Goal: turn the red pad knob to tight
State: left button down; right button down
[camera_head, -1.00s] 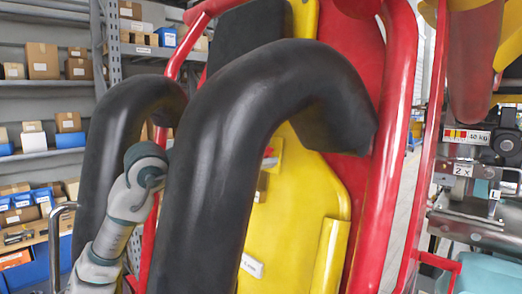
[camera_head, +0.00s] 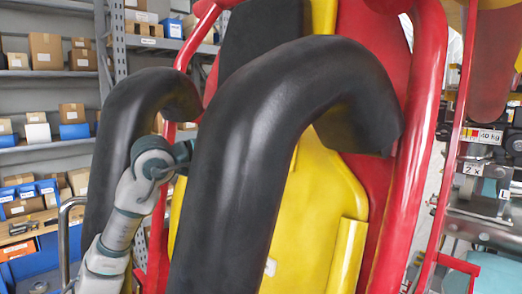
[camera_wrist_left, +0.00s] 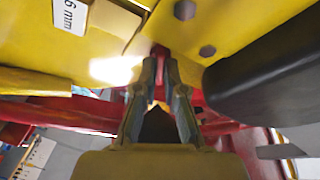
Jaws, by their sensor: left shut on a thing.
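In the left wrist view my left gripper (camera_wrist_left: 160,72) has its two fingers close together on a small red piece (camera_wrist_left: 160,51), which looks like the red pad knob. Most of the knob is hidden between the fingertips, so its turn position cannot be told. In the head view my left arm reaches behind the black padded restraint (camera_head: 235,150), which hides the gripper and the knob. My right gripper is in neither view.
The yellow seat back (camera_head: 325,190) and the red tube frame (camera_head: 425,110) stand behind the restraint. A black padded part (camera_wrist_left: 265,70) lies close to the right of the fingers. Shelves with boxes (camera_head: 45,60) stand at the left.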

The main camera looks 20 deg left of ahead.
pick_arm(q)
jog(key=shift+d+r+m+g+p, duration=0.1)
jog(key=shift+m+g+p, duration=0.35)
jog(key=shift+m+p, duration=0.9)
jog(key=shift+d+r+m+g+p, duration=0.1)
jog(key=shift+m+g+p, duration=0.55)
jog(key=shift+m, duration=1.2)
jog(key=shift+f, duration=0.1)
jog(key=shift+d+f, duration=0.1)
jog(key=shift+f, duration=0.05)
